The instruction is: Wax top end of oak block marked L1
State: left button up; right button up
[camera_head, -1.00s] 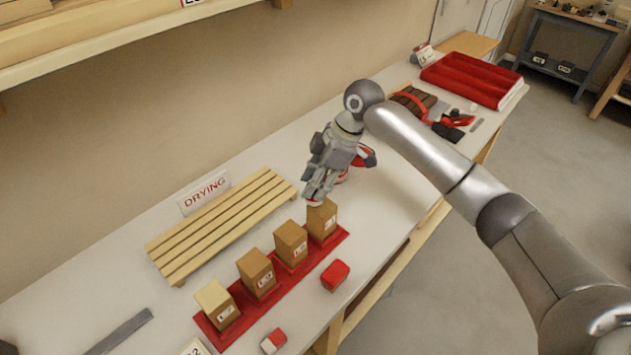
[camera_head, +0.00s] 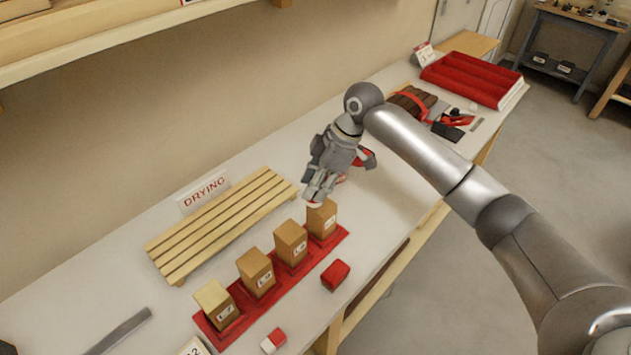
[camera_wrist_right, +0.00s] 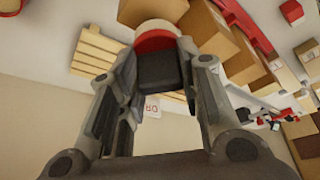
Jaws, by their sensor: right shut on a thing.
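Several oak blocks stand upright in a row on a red strip (camera_head: 215,338). Their front labels are too small to read surely. My right gripper (camera_head: 314,203) is tilted down at the top of the rightmost block (camera_head: 321,222). The piece's white face is at or very close to the top end of a block (camera_wrist_right: 207,28); contact cannot be told. My left gripper is not in view.
A slatted wooden rack (camera_head: 222,225) with a DRYING sign (camera_head: 204,191) stands behind the blocks. A red block (camera_head: 335,275) and a red-and-white piece (camera_head: 273,341) lie in front. A red tray (camera_head: 472,79) is at the far end. Bare bench (camera_head: 385,205) lies right of the strip.

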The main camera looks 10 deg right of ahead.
jog(key=shift+f, duration=0.6)
